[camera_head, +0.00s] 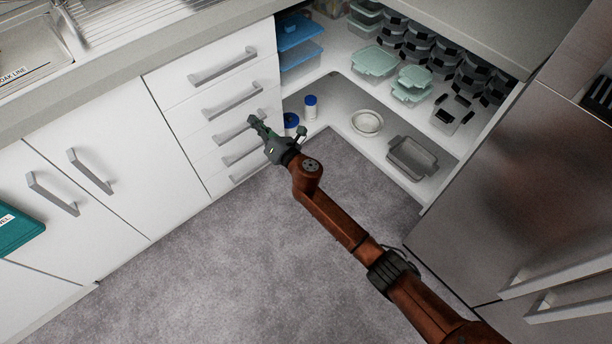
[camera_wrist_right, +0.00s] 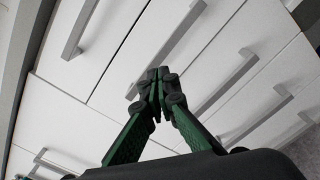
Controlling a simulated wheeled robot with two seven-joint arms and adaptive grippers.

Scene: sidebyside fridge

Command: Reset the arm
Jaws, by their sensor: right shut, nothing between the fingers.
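My right arm reaches in from the lower right of the head view, over the grey floor. Its gripper (camera_head: 256,124) is in front of the white drawer stack, close to the drawer handles. In the right wrist view the green fingers of the right gripper (camera_wrist_right: 159,80) meet at their tips, with nothing between them. Behind the fingertips are the drawer fronts and a grey bar handle (camera_wrist_right: 170,52). I cannot tell whether the fingertips touch a handle. My left gripper does not show.
White drawers (camera_head: 215,95) and cupboard doors (camera_head: 115,130) line the left. An open corner shelf (camera_head: 340,80) holds containers, a bowl (camera_head: 367,123) and a grey tray (camera_head: 412,158). A steel fridge (camera_head: 500,190) stands at the right. The carpeted floor (camera_head: 230,270) is clear.

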